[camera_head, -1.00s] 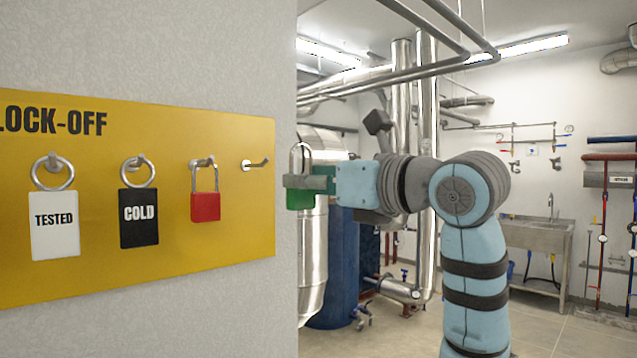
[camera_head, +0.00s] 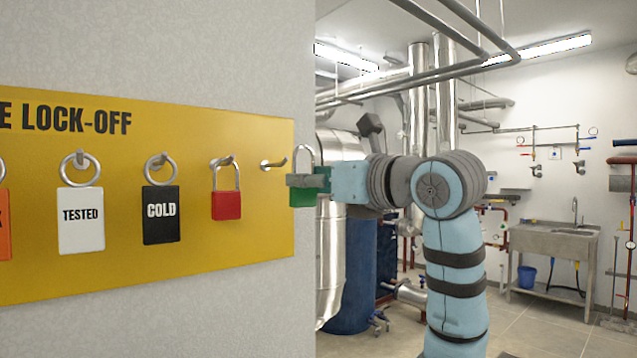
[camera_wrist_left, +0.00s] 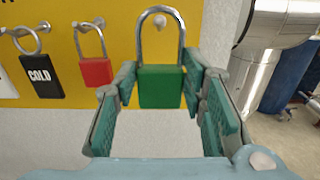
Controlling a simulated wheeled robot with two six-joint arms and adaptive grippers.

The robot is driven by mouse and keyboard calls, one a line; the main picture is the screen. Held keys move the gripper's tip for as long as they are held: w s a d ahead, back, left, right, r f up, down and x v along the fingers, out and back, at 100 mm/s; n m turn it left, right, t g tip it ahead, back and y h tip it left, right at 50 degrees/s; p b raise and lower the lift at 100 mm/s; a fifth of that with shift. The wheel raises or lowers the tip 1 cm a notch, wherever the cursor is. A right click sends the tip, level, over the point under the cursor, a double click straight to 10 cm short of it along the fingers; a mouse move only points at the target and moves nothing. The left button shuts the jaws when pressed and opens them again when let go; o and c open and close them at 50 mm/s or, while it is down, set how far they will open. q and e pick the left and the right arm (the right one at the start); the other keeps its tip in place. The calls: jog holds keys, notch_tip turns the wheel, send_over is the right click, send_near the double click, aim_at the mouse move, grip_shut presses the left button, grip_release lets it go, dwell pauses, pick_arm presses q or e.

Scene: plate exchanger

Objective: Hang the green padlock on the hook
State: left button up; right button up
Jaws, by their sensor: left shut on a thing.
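The green padlock (camera_head: 309,199) hangs upright with its shackle up, held at its body in my left gripper (camera_head: 303,181). The wrist view shows the green padlock (camera_wrist_left: 160,87) between the fingers of my left gripper (camera_wrist_left: 160,85). The empty hook (camera_head: 273,164) sticks out of the yellow board, just left of the padlock in the head view. In the wrist view the hook (camera_wrist_left: 160,22) shows through the shackle's upper opening, beyond the padlock. The shackle appears apart from the hook. My right gripper is out of view.
On the yellow board (camera_head: 180,268), a red padlock (camera_head: 226,206) hangs on the neighbouring hook. A black COLD tag (camera_head: 161,215) and a white TESTED tag (camera_head: 81,220) hang farther left. Right of the wall edge are pipes and a sink (camera_head: 555,243).

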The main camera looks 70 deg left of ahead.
pick_arm(q)
jog(key=b+x, duration=0.2)
jog(key=x, duration=0.5)
jog(key=shift+a+f, duration=0.2)
jog(key=shift+f, duration=0.05)
dwell(0.9)
jog(key=shift+s, duration=0.1)
jog(key=p+v, duration=0.1)
jog(key=v, duration=0.7)
jog(key=shift+d+r, duration=0.15)
jog(key=shift+r, duration=0.1)
dwell(0.3)
